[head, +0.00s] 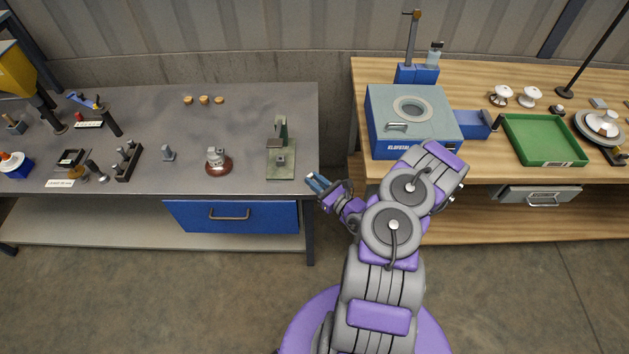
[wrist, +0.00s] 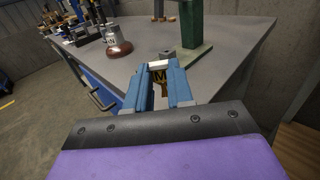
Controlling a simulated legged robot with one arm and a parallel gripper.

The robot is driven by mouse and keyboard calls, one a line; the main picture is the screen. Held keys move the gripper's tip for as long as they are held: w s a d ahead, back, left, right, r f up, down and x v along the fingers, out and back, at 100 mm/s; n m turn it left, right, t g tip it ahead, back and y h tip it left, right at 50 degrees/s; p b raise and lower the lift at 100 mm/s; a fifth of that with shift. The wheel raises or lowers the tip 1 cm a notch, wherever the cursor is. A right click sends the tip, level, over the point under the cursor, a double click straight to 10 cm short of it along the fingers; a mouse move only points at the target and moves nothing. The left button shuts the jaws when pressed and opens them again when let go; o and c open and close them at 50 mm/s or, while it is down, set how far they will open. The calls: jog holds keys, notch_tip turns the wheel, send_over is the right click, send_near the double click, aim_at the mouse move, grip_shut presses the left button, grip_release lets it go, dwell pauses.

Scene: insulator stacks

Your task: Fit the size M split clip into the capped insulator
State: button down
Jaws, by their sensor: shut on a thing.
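My gripper (head: 320,184) is at the front right corner of the grey bench, over the gap between the benches. In the wrist view its blue fingers (wrist: 160,68) are closed around a small piece with a yellow M mark, the size M split clip (wrist: 162,80); the fingers hide much of it. The capped insulator (head: 217,161), a brown disc with a grey metal cap, stands upright on the grey bench, left of my gripper and apart from it. It also shows in the wrist view (wrist: 117,42), at the upper left.
A green press-like stand (head: 281,158) is right of the insulator, near the bench edge. A blue drawer (head: 232,215) hangs below. Several tools and holders stand at the left. The wooden bench holds a grey-blue box (head: 438,103), a green tray (head: 542,138) and white insulators (head: 530,96).

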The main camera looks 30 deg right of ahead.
jog(key=s+d+p, duration=0.2)
jog(key=s+d, duration=0.2)
jog(key=d, duration=0.2)
jog(key=shift+s+d, duration=0.15)
dwell(0.8)
